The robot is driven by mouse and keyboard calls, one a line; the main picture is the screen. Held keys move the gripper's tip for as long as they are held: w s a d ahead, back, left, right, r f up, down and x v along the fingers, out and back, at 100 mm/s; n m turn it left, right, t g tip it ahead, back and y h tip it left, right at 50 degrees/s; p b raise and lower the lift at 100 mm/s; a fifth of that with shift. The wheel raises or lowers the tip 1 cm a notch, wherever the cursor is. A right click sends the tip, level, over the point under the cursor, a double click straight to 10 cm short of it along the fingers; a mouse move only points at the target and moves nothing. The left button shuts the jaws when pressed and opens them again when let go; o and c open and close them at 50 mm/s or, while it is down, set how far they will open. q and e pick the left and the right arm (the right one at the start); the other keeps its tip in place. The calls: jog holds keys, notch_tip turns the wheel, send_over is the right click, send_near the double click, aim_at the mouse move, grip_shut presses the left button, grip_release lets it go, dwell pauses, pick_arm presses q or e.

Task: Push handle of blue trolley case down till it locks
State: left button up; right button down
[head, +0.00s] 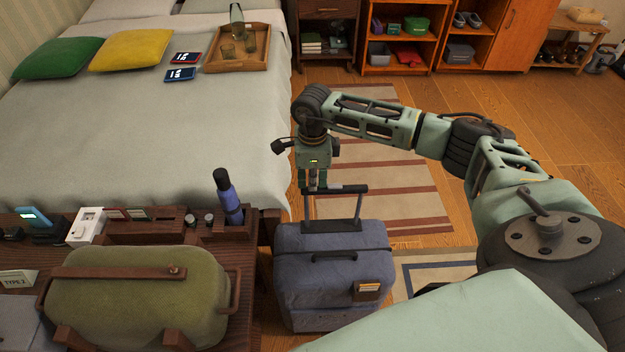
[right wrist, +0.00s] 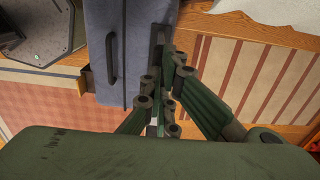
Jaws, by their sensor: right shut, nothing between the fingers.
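The blue trolley case (head: 330,275) stands upright on the floor beside the bed, with its telescopic handle (head: 348,189) pulled up above its top. My right gripper (head: 314,184) points down at the left part of the handle's crossbar, with its fingers shut and empty. Fingertips and bar look very close; I cannot tell whether they touch. In the right wrist view the case (right wrist: 130,45) lies beyond the gripper (right wrist: 163,95), and the fingers hide most of the handle. My left gripper is not in view.
A dark wooden bench (head: 247,250) with a green bag (head: 135,295) and a blue bottle (head: 229,198) stands close to the case's left. The bed (head: 140,130) is behind. A striped rug (head: 385,175) lies on open floor behind and to the right.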

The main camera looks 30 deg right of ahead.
notch_tip(320, 180, down, 2)
jog(key=shift+f+b, duration=0.1)
jog(key=shift+b, duration=0.5)
